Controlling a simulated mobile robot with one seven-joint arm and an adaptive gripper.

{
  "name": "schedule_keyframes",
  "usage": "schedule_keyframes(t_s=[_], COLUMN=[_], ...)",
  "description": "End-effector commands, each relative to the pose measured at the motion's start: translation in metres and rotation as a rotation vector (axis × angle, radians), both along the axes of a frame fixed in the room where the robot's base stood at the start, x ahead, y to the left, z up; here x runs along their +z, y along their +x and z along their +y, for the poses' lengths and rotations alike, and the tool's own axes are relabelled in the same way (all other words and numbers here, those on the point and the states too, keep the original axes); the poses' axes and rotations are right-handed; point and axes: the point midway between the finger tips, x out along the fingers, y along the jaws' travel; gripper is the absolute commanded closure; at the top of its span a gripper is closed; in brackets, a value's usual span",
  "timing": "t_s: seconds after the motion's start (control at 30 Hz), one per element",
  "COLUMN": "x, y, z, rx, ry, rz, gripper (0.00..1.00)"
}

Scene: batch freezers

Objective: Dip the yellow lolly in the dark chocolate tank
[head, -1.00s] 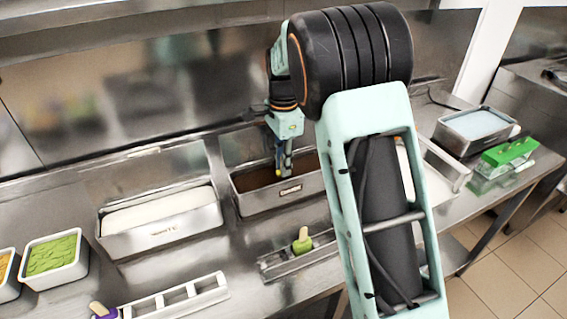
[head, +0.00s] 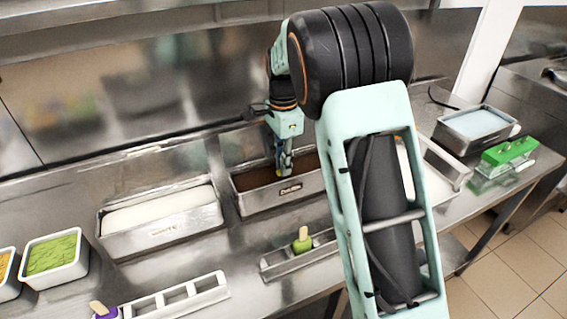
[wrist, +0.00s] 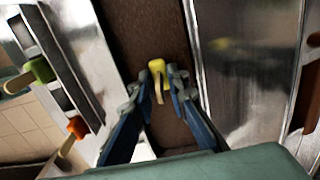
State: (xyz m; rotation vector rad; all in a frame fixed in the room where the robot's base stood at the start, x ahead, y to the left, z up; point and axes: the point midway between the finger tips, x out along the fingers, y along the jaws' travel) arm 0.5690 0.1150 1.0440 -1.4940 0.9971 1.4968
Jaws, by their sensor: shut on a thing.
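The yellow lolly (wrist: 157,66) is in my gripper (wrist: 158,88), with its pale stick pinched between the two blue-grey fingertips. In the wrist view it shows against the brown chocolate. In the head view my gripper (head: 283,167) points down inside the outline of the dark chocolate tank (head: 262,203), a metal tank with a label on its front wall. A little yellow shows at the fingertips there. I cannot tell whether the lolly touches the chocolate. The tank's brown contents also fill the middle of the wrist view, between its metal walls (wrist: 196,45).
Left of the tank stands a metal tank of white coating (head: 160,236). A rack with a green lolly (head: 302,239) lies in front, and another rack (head: 190,297) has a purple lolly (head: 103,311). A green-topped tub (head: 50,254) sits at left. An orange lolly (wrist: 76,127) shows in the wrist view.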

Motion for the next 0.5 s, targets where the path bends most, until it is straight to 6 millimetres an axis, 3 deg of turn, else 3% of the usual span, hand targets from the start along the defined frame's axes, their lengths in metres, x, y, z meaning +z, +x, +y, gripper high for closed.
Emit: schedule_keyframes(t_s=[0.5], x=[0.011], y=[0.000], z=[0.000], rx=[0.000], ry=[0.000], rz=[-0.001], gripper=[1.00])
